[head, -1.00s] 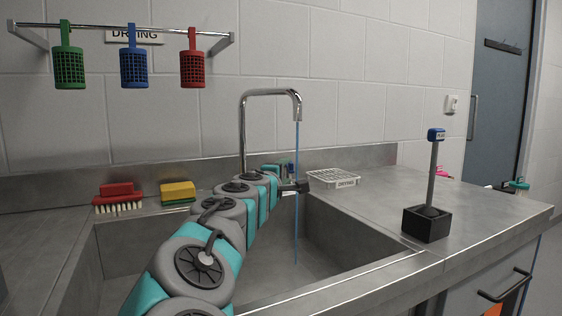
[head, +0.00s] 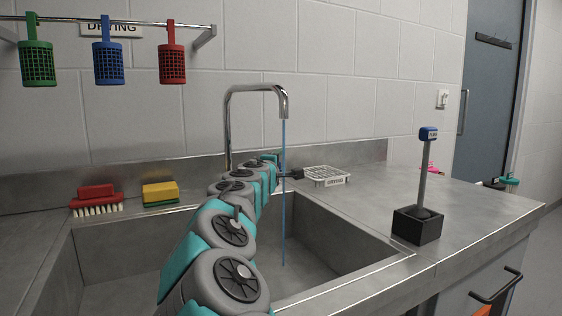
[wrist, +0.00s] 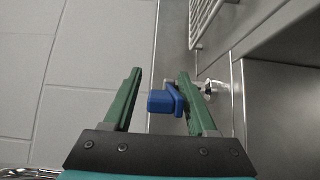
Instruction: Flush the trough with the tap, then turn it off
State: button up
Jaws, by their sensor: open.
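The chrome tap (head: 230,125) stands behind the sink, and a thin blue stream of water (head: 284,200) falls from its spout into the trough (head: 335,235). My gripper (wrist: 160,72) is open, with green fingers. In the wrist view a blue block-shaped handle (wrist: 164,101) lies between the fingers, closer to the right one. I cannot tell whether that finger touches it. A chrome fitting (wrist: 210,88) shows just right of the right finger. In the head view my arm reaches over the trough to the tap's base and mostly hides the gripper and the handle.
A red brush (head: 96,192) and a yellow-green sponge (head: 160,193) lie on the left rim. A white drying rack (head: 325,176) sits behind the trough. A blue-topped lever on a black box (head: 417,226) stands on the right counter. Three baskets hang from the wall rail (head: 150,22).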

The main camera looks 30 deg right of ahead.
jog(key=shift+w+d, duration=0.1)
grip_shut()
jog(key=shift+r, duration=0.1)
dwell(0.4)
